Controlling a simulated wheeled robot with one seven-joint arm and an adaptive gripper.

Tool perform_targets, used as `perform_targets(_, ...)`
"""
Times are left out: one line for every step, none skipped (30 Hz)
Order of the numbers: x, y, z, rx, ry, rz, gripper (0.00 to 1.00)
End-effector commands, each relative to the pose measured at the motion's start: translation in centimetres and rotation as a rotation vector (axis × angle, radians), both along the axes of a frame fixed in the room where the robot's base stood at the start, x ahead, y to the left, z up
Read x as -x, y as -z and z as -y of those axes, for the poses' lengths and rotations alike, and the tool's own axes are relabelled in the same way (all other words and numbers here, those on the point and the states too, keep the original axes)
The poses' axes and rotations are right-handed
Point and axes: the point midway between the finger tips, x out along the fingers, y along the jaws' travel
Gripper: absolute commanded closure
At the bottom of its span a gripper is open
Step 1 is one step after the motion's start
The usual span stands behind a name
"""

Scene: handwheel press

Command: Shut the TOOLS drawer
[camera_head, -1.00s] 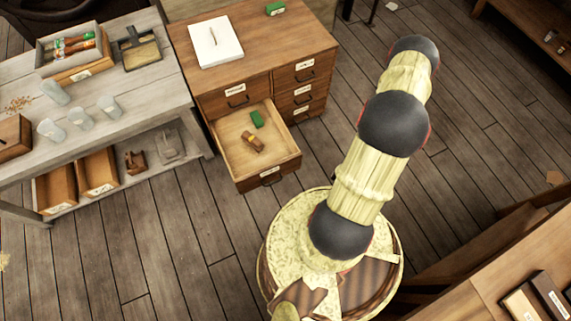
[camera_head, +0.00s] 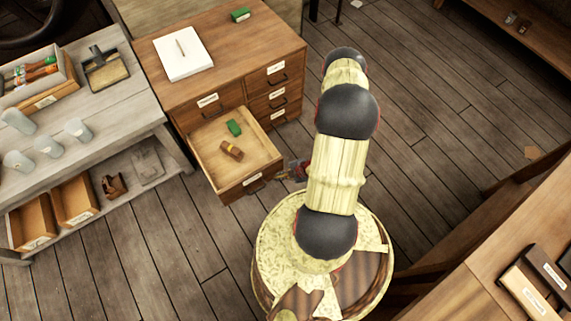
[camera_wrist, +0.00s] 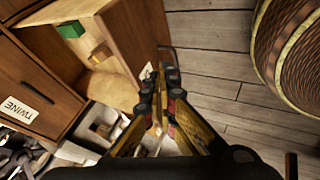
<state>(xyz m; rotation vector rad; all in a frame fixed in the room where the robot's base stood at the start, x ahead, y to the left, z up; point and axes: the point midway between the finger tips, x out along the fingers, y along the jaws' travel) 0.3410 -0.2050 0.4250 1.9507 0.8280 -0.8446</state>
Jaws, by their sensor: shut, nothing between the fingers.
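One drawer (camera_head: 205,152) of the wooden cabinet stands pulled out, with a green block (camera_head: 234,127) and a brown piece (camera_head: 231,149) inside. The label on its front (camera_head: 252,180) is too small to read. In the wrist view the same drawer (camera_wrist: 138,30) lies at the top, its front panel running down to my fingers. My gripper (camera_wrist: 168,78) is shut and empty, close to the drawer front. In the head view my gripper (camera_head: 293,170) is just right of the drawer front, partly hidden by my arm. I cannot tell whether they touch.
The cabinet (camera_head: 270,45) carries a notepad (camera_head: 183,53) and a green block on top. Its other drawers look shut; one reads TWINE (camera_wrist: 20,108). A grey workbench (camera_head: 120,90) with cups stands left. Open floor (camera_head: 160,240) lies before the drawer.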

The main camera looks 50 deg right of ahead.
Motion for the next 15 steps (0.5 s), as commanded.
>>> perform_targets(-0.6,1.2,-0.4,0.000,-0.004,0.000,1.00)
perform_targets(-0.9,1.7,-0.5,0.000,-0.004,0.000,1.00)
perform_targets(-1.3,2.3,-0.7,-0.001,-0.003,0.000,1.00)
perform_targets(-1.6,2.8,-0.8,-0.001,-0.002,-0.001,1.00)
perform_targets(-1.9,3.2,-1.0,-0.002,-0.003,-0.002,1.00)
perform_targets(-2.7,3.0,-0.5,0.002,-0.003,0.002,1.00)
perform_targets(-3.2,2.9,-0.3,0.004,-0.003,0.002,1.00)
perform_targets(-3.6,2.8,-0.2,0.002,-0.003,0.002,1.00)
perform_targets(-4.1,2.8,-0.1,0.002,-0.002,0.002,1.00)
perform_targets(-4.3,2.8,0.0,0.001,-0.002,0.000,1.00)
perform_targets(-4.6,2.8,0.1,0.001,0.000,0.000,1.00)
perform_targets(-4.9,2.8,0.2,0.001,0.000,0.000,1.00)
perform_targets(-5.1,2.7,0.2,0.001,0.000,0.000,1.00)
perform_targets(-5.3,2.7,0.2,0.000,-0.001,-0.001,1.00)
perform_targets(-5.4,2.7,0.3,0.001,0.000,-0.001,1.00)
